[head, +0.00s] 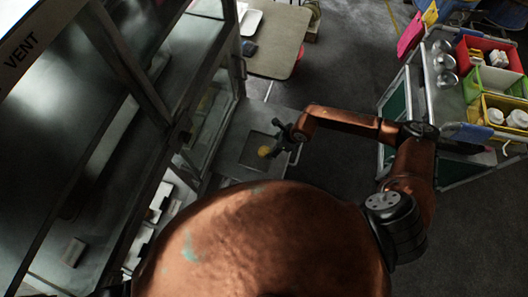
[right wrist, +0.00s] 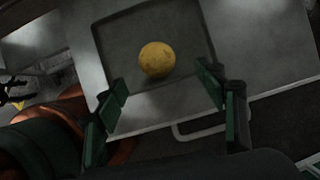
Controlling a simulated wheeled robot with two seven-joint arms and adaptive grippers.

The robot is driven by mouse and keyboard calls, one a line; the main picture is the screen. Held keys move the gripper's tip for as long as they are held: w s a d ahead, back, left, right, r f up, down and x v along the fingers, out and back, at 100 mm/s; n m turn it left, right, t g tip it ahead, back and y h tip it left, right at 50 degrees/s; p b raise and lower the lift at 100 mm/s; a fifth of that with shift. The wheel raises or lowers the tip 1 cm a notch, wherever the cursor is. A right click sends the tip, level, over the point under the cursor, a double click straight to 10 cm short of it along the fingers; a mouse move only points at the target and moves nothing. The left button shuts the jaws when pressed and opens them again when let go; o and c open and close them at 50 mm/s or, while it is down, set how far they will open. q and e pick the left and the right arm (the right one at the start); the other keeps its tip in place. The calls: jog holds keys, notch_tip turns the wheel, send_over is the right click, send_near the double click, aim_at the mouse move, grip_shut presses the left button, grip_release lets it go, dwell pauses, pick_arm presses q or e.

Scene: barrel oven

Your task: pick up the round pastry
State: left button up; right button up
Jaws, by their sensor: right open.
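The round pastry (right wrist: 157,60) is yellow-brown and lies on a dark square tray (right wrist: 118,36) set on a grey metal surface. In the head view the pastry (head: 264,151) shows small beside my right gripper (head: 277,146). In the right wrist view my right gripper (right wrist: 163,95) is open, with its green-padded fingers spread apart and nothing between them. The pastry sits ahead of the fingertips, roughly centred between them, and looks apart from both. My left gripper does not show.
A glass-sided metal oven (head: 205,125) stands left of the tray in the head view. A beige table (head: 275,42) is at the top. A cart (head: 452,105) with red, green and yellow bins stands at the right. Dark floor (head: 345,65) lies open between.

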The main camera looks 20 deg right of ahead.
aim_at(266, 151)
jog(key=x, duration=0.3)
jog(key=b+x, duration=0.1)
jog(key=x, duration=0.3)
jog(key=shift+s+a+f, duration=0.15)
jog(key=shift+f, duration=0.1)
jog(key=shift+c, duration=0.4)
jog(key=c, duration=1.2)
